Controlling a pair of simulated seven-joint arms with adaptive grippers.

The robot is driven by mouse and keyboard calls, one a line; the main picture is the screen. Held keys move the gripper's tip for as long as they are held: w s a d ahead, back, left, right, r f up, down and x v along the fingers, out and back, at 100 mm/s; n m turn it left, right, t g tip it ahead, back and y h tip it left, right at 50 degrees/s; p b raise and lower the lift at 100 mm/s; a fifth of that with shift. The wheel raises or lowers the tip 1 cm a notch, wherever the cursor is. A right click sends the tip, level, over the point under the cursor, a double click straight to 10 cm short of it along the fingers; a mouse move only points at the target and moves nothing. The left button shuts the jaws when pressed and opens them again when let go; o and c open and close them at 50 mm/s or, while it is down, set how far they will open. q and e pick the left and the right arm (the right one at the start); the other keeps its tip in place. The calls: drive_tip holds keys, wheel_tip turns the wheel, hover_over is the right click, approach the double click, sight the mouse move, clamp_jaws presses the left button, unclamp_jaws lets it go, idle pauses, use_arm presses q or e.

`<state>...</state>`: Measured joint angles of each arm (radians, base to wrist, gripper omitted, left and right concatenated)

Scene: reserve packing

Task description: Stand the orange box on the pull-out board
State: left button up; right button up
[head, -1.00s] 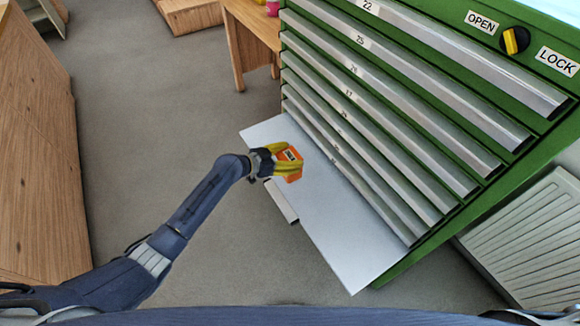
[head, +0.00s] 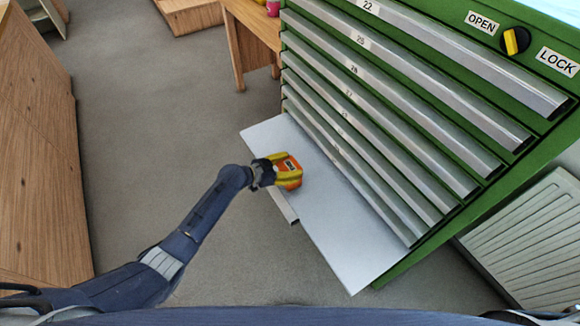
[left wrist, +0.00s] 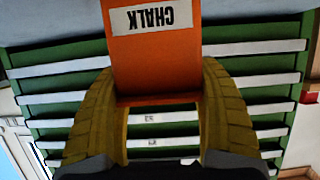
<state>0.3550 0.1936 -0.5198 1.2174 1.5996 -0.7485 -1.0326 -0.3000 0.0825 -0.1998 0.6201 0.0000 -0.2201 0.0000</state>
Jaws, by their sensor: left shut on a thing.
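The orange box (head: 291,166) has a white label, which reads CHALK in the left wrist view (left wrist: 155,60). My left gripper (head: 288,171) has its yellow fingers shut on the box, one on each side. In the left wrist view the fingers (left wrist: 162,105) press against the box's sides. The grey-white pull-out board (head: 330,225) sticks out from the green cabinet. The box is over the board's left half in the head view; I cannot tell whether it touches the board. My right gripper is not in view.
The green cabinet (head: 398,262) with several shallow numbered drawers rises behind the board. Its OPEN/LOCK knob (head: 515,41) is at upper right. A white radiator (head: 530,240) stands at right. A wooden table (head: 252,35) stands at the top. Most of the board is bare.

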use_arm(q)
drive_tip(key=shift+f, duration=0.1)
drive_tip(key=o, duration=1.6)
